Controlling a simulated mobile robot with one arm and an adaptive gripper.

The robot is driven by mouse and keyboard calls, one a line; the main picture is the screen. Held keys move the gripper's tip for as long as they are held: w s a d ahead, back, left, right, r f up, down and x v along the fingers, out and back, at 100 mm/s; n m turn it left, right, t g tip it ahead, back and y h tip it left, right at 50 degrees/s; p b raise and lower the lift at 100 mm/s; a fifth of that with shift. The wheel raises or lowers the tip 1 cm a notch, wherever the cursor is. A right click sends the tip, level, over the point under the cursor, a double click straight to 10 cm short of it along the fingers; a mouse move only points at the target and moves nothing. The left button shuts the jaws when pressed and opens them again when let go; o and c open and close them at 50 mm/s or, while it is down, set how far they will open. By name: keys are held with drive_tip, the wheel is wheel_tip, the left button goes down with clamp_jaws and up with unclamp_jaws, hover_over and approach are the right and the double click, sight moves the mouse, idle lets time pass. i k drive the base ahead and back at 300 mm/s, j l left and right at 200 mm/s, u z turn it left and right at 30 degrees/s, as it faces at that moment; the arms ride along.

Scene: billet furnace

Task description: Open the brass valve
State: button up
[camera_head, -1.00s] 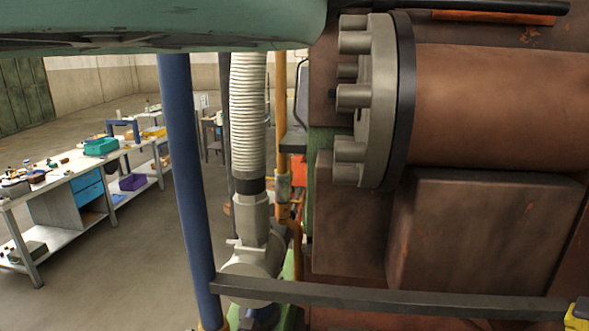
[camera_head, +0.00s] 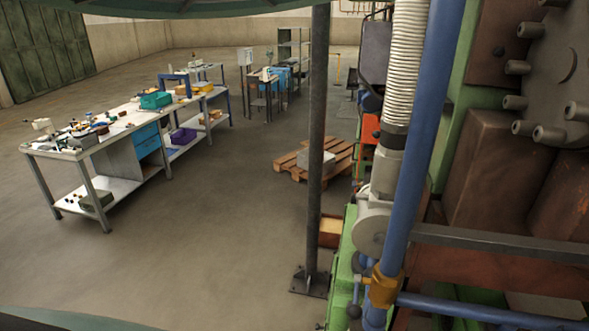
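A brass-yellow fitting (camera_head: 385,288) sits around the lower part of an upright blue pipe (camera_head: 425,150) at the right. My gripper is not in view.
Furnace machinery with a bolted round flange (camera_head: 560,80) fills the right side behind a dark rail (camera_head: 500,245). A ribbed white hose (camera_head: 407,65) and a dark post (camera_head: 316,160) stand nearer the middle. A workbench (camera_head: 60,150) is at left. Open floor lies between.

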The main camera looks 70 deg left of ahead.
sight(355, 311)
drive_tip(key=k+j, duration=0.1)
drive_tip(key=j, duration=0.3)
drive_tip(key=j+z, duration=0.15)
drive_tip(key=j, duration=0.2)
drive_tip(key=k+j, duration=0.15)
drive_tip(key=j, duration=0.25)
drive_tip(key=k+j+z, duration=0.1)
drive_tip(key=j, duration=0.25)
drive_tip(key=k+j+z, duration=0.1)
drive_tip(key=j, duration=0.3)
drive_tip(key=k+j, duration=0.15)
drive_tip(key=j, duration=0.2)
drive_tip(key=k+j+z, duration=0.1)
drive_tip(key=j, duration=0.25)
drive_tip(key=j+z, duration=0.1)
drive_tip(key=j, duration=0.5)
drive_tip(key=k+j+z, duration=0.1)
drive_tip(key=j, duration=0.55)
drive_tip(key=k+j+z, duration=0.1)
drive_tip(key=j, duration=0.5)
